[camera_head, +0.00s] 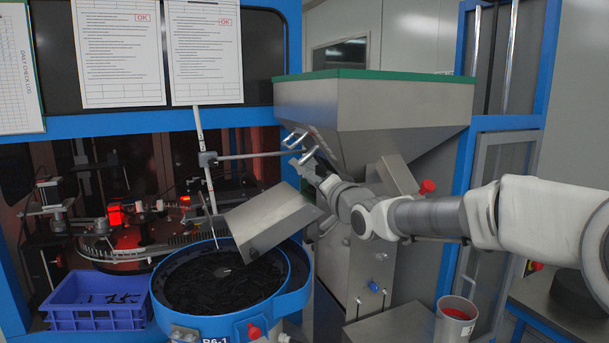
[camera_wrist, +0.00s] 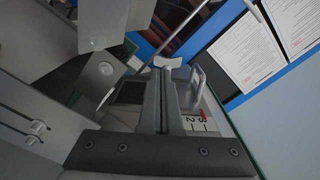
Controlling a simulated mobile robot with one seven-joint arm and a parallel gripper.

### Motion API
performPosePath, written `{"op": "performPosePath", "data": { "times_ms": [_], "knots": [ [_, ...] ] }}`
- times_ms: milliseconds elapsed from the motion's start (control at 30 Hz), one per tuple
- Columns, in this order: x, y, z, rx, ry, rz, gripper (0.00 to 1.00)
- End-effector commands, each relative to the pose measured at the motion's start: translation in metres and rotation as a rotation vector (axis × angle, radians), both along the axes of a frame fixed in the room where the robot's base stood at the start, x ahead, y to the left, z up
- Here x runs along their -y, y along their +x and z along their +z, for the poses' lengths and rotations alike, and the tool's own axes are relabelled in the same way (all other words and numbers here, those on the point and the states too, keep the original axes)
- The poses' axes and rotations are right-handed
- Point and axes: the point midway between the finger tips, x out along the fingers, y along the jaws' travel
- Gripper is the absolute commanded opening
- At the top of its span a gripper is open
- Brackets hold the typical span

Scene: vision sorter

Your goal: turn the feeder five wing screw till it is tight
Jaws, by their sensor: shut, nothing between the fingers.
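In the wrist view, a pale wing-shaped screw head (camera_wrist: 167,62) shows just beyond the tips of my gripper (camera_wrist: 168,72). The fingers are together with nothing between them, and I cannot tell whether they touch the wings. In the head view my gripper (camera_head: 308,166) is by the left face of the steel hopper (camera_head: 375,115), under its sloping side. Bright metal parts show at its tips there, too small to tell the screw from a handle. A looped metal handle (camera_wrist: 196,88) stands right of the fingers in the wrist view. The screw's shaft is hidden.
A tilted steel chute (camera_head: 270,215) hangs over the blue-rimmed bowl (camera_head: 160,290) of dark parts. A thin metal rod (camera_head: 250,156) runs from a clamp (camera_head: 207,159) toward my gripper. A blue bin (camera_head: 95,318) stands at left.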

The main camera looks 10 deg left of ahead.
Motion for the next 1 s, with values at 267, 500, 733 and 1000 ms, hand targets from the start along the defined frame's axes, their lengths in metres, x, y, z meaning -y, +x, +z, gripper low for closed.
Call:
{"op": "performPosePath", "data": {
  "times_ms": [267,500,733,1000],
  "knots": [
    [-0.023,0.028,0.001,-0.001,-0.001,0.002,0.0],
    [-0.031,0.04,0.0,0.0,-0.001,0.001,0.0],
    [-0.032,0.041,0.0,0.001,-0.002,0.001,0.0],
    [-0.032,0.042,-0.001,0.0,-0.001,0.001,0.0]
  ]
}}
